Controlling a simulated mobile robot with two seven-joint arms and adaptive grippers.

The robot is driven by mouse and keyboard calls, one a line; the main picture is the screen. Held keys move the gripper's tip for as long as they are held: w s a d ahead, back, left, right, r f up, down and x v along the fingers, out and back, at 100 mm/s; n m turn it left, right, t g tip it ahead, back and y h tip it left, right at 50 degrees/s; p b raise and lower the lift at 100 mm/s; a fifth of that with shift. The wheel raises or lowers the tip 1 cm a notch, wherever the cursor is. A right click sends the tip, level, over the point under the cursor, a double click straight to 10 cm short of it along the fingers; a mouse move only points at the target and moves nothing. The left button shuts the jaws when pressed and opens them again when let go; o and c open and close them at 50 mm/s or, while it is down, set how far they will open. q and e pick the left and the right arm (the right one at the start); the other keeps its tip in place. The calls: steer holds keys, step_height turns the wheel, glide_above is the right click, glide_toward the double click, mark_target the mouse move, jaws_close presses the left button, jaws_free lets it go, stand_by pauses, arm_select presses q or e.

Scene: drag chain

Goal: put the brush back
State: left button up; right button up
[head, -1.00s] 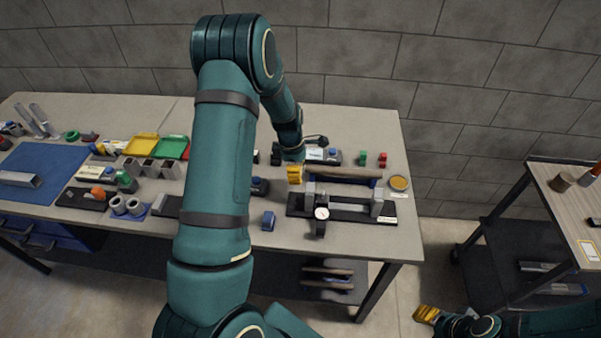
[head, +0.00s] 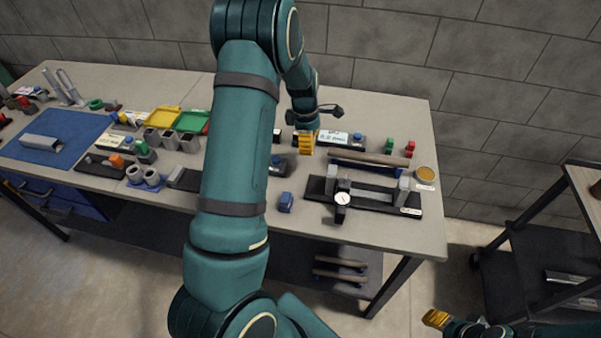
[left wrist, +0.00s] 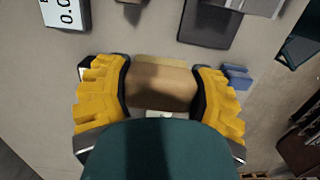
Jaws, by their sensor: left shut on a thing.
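My left gripper (head: 307,142) is over the bench, left of the wooden rod and behind the dial gauge fixture. In the left wrist view my left gripper (left wrist: 162,95) has its yellow fingers on both sides of a brown block with a tan edge, which looks like the brush (left wrist: 160,82). In the head view I cannot make out the brush at the fingers. My right gripper (head: 436,318) is low at the bottom right, off the bench; its opening is not clear.
The dial gauge fixture (head: 375,195) and the wooden rod (head: 370,158) on its blue holder lie to the right. A display unit (head: 328,138) is close behind my left gripper. A blue block (head: 285,202) stands at the front. A dark cart (head: 530,250) is at the right.

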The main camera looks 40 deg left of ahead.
mark_target(300, 164)
arm_select(q)
steer(key=shift+s+a+f+b, duration=0.1)
steer(key=shift+a+f+b, duration=0.7)
steer(key=shift+f, duration=0.75)
steer(key=shift+w+a+f+b, duration=0.1)
steer(key=shift+a+f+b, duration=0.4)
steer(key=shift+f+b, duration=0.75)
steer(key=shift+s+a+f+b, duration=0.1)
steer(key=shift+a+f+b, duration=0.55)
steer(key=shift+f, duration=1.15)
arm_select(e)
step_height(300, 164, down, 7)
steer(key=shift+s+a, duration=0.15)
steer(key=shift+s, duration=0.15)
steer(key=shift+f, duration=0.1)
arm_select(q)
steer(key=shift+f, duration=0.15)
steer(key=o, duration=1.2)
step_height(300, 164, up, 12)
steer(key=a+p, duration=0.1)
steer(key=shift+s+p, duration=0.35)
steer(key=shift+s, duration=0.05)
arm_select(e)
steer(key=shift+w+r, duration=0.3)
steer(key=shift+r, duration=0.55)
arm_select(q)
steer(key=shift+a, duration=0.1)
